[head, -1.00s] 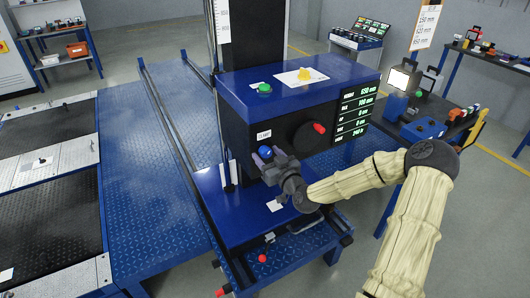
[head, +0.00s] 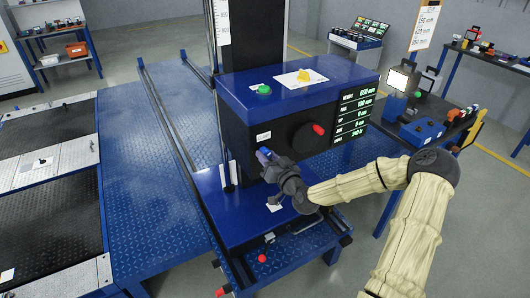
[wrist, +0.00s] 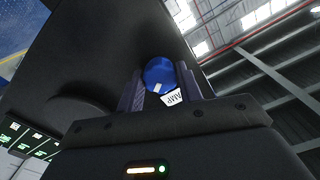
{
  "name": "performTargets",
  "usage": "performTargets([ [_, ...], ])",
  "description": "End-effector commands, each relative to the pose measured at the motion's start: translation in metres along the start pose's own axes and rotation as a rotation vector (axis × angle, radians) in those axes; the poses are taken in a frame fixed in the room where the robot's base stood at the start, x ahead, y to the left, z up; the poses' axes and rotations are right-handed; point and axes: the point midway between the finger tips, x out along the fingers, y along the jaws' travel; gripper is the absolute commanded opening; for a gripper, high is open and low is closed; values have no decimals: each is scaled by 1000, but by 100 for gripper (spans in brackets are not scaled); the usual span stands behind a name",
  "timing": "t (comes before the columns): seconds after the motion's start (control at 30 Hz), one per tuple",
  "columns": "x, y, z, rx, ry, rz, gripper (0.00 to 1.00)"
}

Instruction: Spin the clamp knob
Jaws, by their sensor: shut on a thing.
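The clamp knob (wrist: 160,73) is a round blue knob with a white mark, on the dark front of the tester head (head: 290,88). A white label reading "AMP" in part shows beside it in the wrist view. My gripper (wrist: 165,88) has one finger on each side of the knob and is shut on it. In the head view my gripper (head: 268,158) is at the lower left of the tester's front face, and only a bit of blue knob shows past the fingers.
A black handwheel with a red handle (head: 319,129) sits right of my gripper, close to my wrist. A green-lit display (head: 354,115) is further right. A blue shelf (head: 225,215) lies below. A side table (head: 440,125) with tools stands at the right.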

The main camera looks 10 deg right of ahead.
Motion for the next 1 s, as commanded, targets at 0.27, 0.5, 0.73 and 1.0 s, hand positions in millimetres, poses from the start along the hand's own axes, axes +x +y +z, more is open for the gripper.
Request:
performTargets([
  [0.27, 0, 0, -1, 313, 2, 2, 0],
  [0.5, 0, 0, 0, 321, 1, 1, 0],
  [0.73, -1, 0, -1, 492, 2, 2, 0],
  [1.0, 0, 0, -1, 905, 2, 1, 0],
])
